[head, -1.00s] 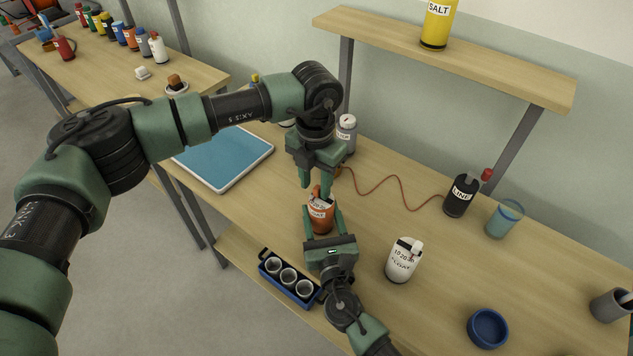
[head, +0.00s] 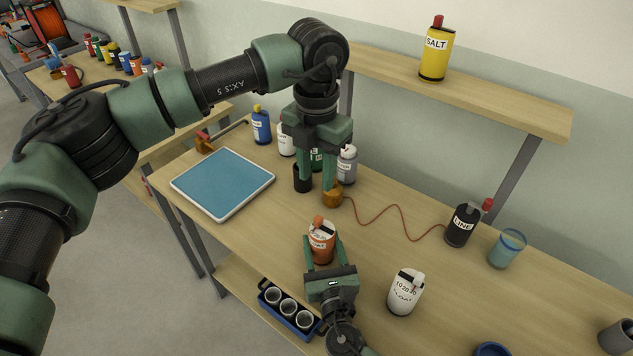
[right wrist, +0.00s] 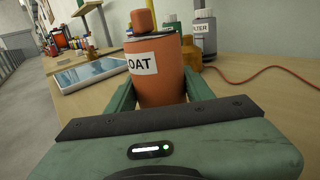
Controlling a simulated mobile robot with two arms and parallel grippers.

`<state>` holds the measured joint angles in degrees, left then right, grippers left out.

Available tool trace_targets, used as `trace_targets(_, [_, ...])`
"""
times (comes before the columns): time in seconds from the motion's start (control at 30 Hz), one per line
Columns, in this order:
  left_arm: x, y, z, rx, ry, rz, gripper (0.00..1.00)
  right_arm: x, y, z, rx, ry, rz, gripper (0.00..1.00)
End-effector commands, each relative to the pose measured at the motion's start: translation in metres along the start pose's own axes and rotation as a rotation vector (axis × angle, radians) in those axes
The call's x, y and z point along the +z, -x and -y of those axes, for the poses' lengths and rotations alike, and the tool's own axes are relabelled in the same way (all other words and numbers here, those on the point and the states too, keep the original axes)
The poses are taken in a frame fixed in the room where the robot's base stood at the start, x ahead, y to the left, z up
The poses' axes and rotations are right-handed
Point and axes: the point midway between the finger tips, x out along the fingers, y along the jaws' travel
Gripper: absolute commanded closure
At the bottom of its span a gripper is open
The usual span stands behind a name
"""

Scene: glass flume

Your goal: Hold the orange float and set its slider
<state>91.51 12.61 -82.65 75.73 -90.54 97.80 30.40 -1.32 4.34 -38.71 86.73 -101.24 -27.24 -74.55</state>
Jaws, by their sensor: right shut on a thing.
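The orange float (head: 321,248) is a canister with a white label, standing upright on the table; it also shows in the right wrist view (right wrist: 158,85). Its slider (head: 318,223) is an orange-red block at the top, off to one side; it shows in the right wrist view (right wrist: 143,20) too. My right gripper (head: 323,262) is shut on the float, one finger on each side. My left gripper (head: 315,190) is above and behind the float, pointing down. Its fingers are apart with nothing between them, clear of the slider.
A brown-orange pot (head: 333,196) with a red cord leads to the black LINE bottle (head: 460,226). A white canister (head: 405,293) stands right of the float. A blue rack of cups (head: 290,305) is at lower left. A blue-topped tray (head: 222,182) lies left; several bottles stand behind my left gripper.

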Motion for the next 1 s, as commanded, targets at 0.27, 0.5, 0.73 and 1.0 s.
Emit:
trace_targets(0.27, [0.0,0.001,0.0,0.0,0.0,0.0,0.64,0.0,0.0,0.0,0.001,0.0,-0.001,0.95])
trace_targets(0.5, [0.0,0.001,0.0,0.0,0.0,0.0,0.64,0.0,0.0,0.0,0.001,0.0,0.0,0.23])
trace_targets(0.73, [0.0,0.001,0.0,0.0,0.0,0.0,0.64,0.0,0.0,0.0,0.0,0.0,0.0,0.23])
trace_targets(1.0, [0.0,0.001,0.0,0.0,0.0,0.001,0.64,-0.002,0.03,0.0,0.002,-0.001,-0.004,0.23])
